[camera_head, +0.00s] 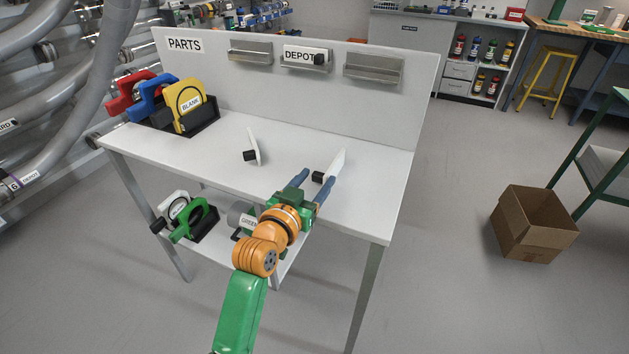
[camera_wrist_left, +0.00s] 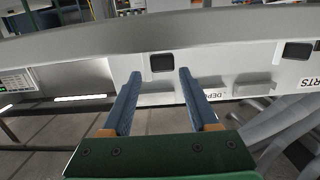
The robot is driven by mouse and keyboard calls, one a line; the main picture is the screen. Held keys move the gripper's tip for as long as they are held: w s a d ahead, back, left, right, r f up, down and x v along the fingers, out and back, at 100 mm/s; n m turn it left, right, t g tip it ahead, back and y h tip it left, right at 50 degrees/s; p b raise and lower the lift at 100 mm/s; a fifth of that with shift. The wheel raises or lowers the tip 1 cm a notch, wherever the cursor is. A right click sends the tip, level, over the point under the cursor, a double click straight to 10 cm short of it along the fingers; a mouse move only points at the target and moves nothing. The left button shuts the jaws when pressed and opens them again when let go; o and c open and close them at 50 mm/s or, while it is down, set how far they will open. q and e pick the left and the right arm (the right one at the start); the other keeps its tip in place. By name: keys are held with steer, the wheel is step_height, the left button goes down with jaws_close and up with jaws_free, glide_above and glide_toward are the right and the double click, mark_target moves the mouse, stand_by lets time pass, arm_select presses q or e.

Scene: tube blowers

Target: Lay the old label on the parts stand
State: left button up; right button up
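The parts stand (camera_head: 195,148) is a white table with a back panel marked PARTS. Two white plates with black knobs, seen nearly edge-on, stand on its top: one near the middle (camera_head: 253,146), one toward the right (camera_head: 337,163). Their faces cannot be read. A DEPOT label (camera_head: 299,54) with a black knob sits in the middle holder of the panel. My left gripper (camera_head: 316,176) is open and empty at the right plate, with its blue fingertips either side of the knob. In the left wrist view a black square (camera_wrist_left: 162,63) shows between the fingertips.
Red, blue and yellow clamp-like parts (camera_head: 187,106) fill a black tray at the left of the top. More parts lie on the lower shelf (camera_head: 187,215). Holders left (camera_head: 250,52) and right (camera_head: 373,68) look empty. A cardboard box (camera_head: 532,222) stands on the floor at right.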

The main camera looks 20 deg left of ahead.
arm_select(q)
steer(key=shift+o, duration=0.7)
steer(key=shift+r, duration=0.1)
